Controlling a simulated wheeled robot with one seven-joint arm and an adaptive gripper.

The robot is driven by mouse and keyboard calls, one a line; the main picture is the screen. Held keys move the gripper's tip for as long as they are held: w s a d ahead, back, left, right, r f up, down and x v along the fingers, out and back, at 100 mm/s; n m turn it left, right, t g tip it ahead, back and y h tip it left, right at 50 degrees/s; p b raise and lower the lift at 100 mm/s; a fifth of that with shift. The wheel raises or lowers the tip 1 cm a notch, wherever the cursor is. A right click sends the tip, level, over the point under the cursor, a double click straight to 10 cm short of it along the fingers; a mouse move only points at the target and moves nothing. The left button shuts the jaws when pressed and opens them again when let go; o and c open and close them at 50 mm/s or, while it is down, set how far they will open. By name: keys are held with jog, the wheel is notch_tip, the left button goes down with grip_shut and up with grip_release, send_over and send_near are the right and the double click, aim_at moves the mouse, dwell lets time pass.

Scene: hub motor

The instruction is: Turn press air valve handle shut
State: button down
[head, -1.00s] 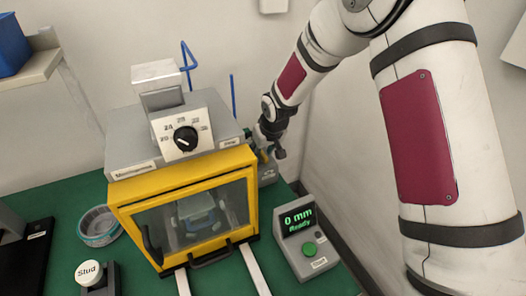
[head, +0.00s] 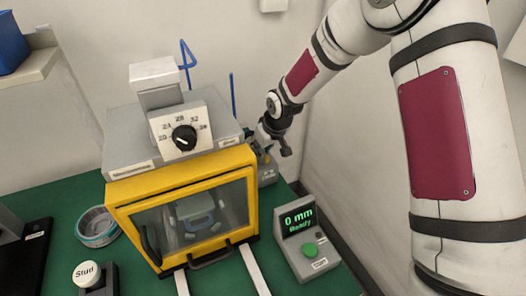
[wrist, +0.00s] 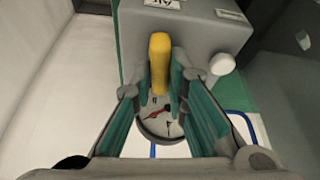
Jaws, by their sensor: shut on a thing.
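The yellow valve handle (wrist: 160,62) is in the wrist view, lying lengthwise up and down the picture over a grey valve box (wrist: 205,35). My gripper (wrist: 160,80) has its green-padded fingers on both sides of the handle and is shut on it. A round gauge (wrist: 160,120) with a red needle shows between the fingers. In the head view my gripper (head: 268,145) is at the right side of the press (head: 180,170), beside the small grey valve box (head: 268,175). The handle is mostly hidden there.
The press has a yellow-framed clear door (head: 190,215) and a dial (head: 184,137) on top. A control box (head: 302,240) reading "0 mm Ready" stands at the right front. A wall is close on the right.

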jog(key=n, duration=0.2)
jog(key=n+g+y+b, duration=0.1)
jog(key=n, duration=0.1)
jog(key=n+g+b, duration=0.1)
jog(key=n, duration=0.2)
jog(key=shift+w+d+y, duration=0.2)
jog(key=shift+w+y, duration=0.05)
jog(key=shift+y, duration=0.15)
jog(key=n+g+b, duration=0.1)
jog(key=n, duration=0.2)
jog(key=shift+w+n+g+b, duration=0.1)
jog(key=shift+n+g+b, duration=0.2)
jog(key=shift+b, duration=0.1)
jog(key=shift+n+g+b, duration=0.7)
jog(key=shift+n+b, duration=0.3)
jog(key=shift+n, duration=0.8)
jog(key=c, duration=1.6)
grip_release()
jog(key=shift+r, duration=0.15)
